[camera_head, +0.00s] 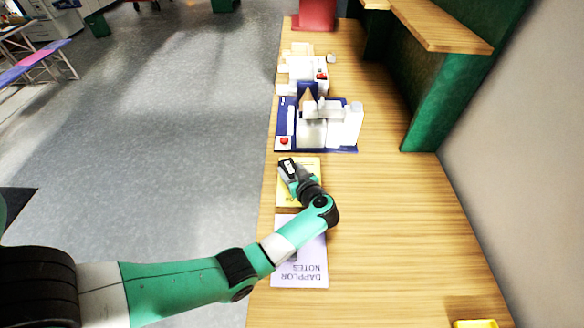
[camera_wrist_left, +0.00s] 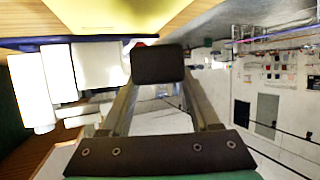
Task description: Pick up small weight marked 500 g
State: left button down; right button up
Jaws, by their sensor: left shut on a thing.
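My left gripper (camera_head: 289,166) is over the yellow booklet (camera_head: 313,168) on the wooden table. In the left wrist view its two fingers (camera_wrist_left: 158,85) converge on a small dark block with rounded corners (camera_wrist_left: 159,63). The gripper is shut on this block, which looks like the small weight. No 500 g marking can be read on it. In the head view the gripper and forearm cover part of the booklet, and the block is too small to make out clearly. My right gripper is in neither view.
A purple notebook (camera_head: 312,262) lies under my left forearm. Behind the gripper stands a blue-based rack with white containers (camera_head: 345,126), with white equipment (camera_head: 305,70) beyond it. A green-sided shelf (camera_head: 425,115) rises at right. The table's right front is mostly clear; a yellow item (camera_head: 475,324) sits there.

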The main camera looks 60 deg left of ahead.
pick_arm(q)
jog(key=s+d+r+p, duration=0.5)
jog(key=s+d+r, duration=0.2)
jog(key=d+r, duration=0.1)
jog(key=shift+s+d, duration=0.35)
jog(key=shift+d, duration=0.5)
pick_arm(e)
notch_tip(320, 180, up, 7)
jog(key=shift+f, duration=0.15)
